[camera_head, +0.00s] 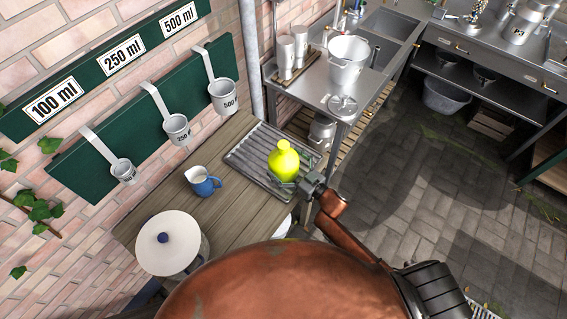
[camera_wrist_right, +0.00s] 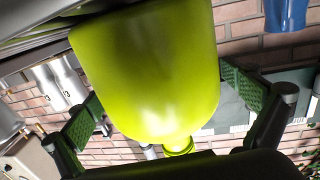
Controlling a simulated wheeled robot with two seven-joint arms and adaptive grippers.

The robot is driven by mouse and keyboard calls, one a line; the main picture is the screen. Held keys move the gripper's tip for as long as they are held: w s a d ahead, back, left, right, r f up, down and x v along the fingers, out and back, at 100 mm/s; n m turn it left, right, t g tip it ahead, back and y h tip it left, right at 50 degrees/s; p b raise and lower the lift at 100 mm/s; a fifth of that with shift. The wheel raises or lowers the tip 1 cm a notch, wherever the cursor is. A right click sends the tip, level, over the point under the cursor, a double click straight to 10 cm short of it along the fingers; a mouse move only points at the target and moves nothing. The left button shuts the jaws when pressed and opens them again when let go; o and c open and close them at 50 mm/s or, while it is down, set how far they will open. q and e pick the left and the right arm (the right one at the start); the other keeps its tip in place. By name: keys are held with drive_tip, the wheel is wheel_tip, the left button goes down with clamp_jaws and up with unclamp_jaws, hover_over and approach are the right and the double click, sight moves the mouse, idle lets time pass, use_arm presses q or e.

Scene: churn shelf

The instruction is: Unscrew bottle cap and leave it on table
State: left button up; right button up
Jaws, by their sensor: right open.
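A yellow-green bottle (camera_head: 283,165) stands on the ribbed metal drain tray (camera_head: 243,158) on the wooden table (camera_head: 240,215). Its narrow neck and cap (camera_head: 283,145) point up; in the right wrist view the cap end (camera_wrist_right: 178,147) shows low in the picture. My right gripper (camera_head: 296,184) is at the bottle's near right side in the head view. In the right wrist view the open fingers (camera_wrist_right: 162,95) stand on either side of the bottle body (camera_wrist_right: 150,65). Whether a pad touches it I cannot tell. My left gripper is not in view.
A blue and white jug (camera_head: 205,184) and a lidded white pot (camera_head: 172,243) stand on the table left of the tray. Measuring cups (camera_head: 222,97) hang on the wall. A metal bench with a bucket (camera_head: 347,62) is behind. Bare wood lies between jug and tray.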

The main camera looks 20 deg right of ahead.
sight(283, 167)
drive_tip(key=shift+w, duration=0.1)
drive_tip(key=c, duration=1.1)
drive_tip(key=shift+c, duration=0.4)
drive_tip(key=shift+r, duration=0.15)
drive_tip(key=shift+r, duration=0.25)
wheel_tip(283, 167, up, 2)
drive_tip(key=s+r, duration=0.1)
drive_tip(key=r, duration=0.1)
drive_tip(key=s+a+r+p, duration=0.1)
drive_tip(key=s+r, duration=0.2)
drive_tip(key=r, duration=0.1)
drive_tip(key=shift+s+a+r, duration=0.15)
drive_tip(key=shift+s+a, duration=0.05)
drive_tip(key=shift+s, duration=0.2)
drive_tip(key=s+a+r, duration=0.2)
drive_tip(key=s+r, duration=0.2)
drive_tip(key=s, duration=0.4)
drive_tip(key=shift+s+a, duration=0.25)
drive_tip(key=shift+s, duration=0.1)
